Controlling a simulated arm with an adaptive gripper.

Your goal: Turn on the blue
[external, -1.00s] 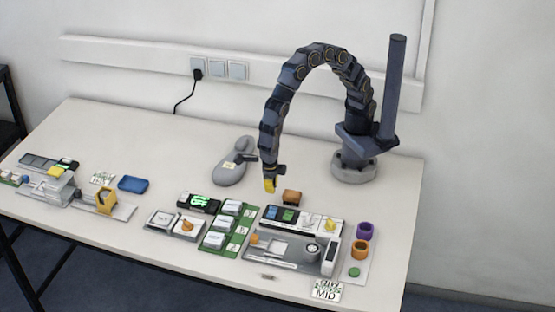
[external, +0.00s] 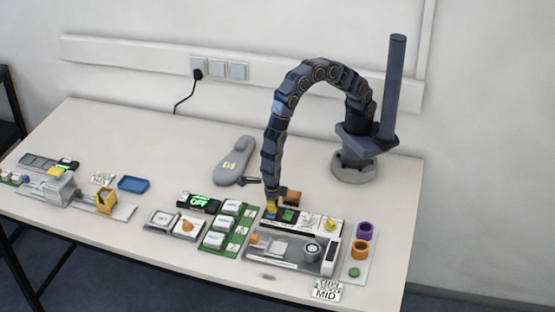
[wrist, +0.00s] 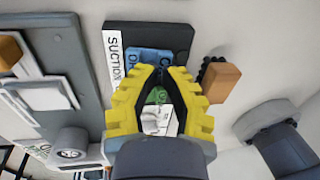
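The blue switch (wrist: 147,57) sits at the end of a dark control panel (wrist: 183,36) with a white strip lettered "SUCTION". A green switch (wrist: 156,95) is beside it, seen between my fingers. In the external view, my gripper (external: 271,209) is low at the panel's left end and mostly hides the blue switch; the green switch (external: 289,215) shows to its right. In the wrist view, the yellow fingers of my gripper (wrist: 164,70) converge with tips together at the blue switch's edge, holding nothing. I cannot tell whether they touch the switch.
An orange-brown block (external: 293,197) stands close behind the panel. A grey machine tray (external: 275,262) lies in front, with a green board of white keys (external: 217,239) to its left. Purple and orange rings (external: 361,249) are at right. The table's back left is clear.

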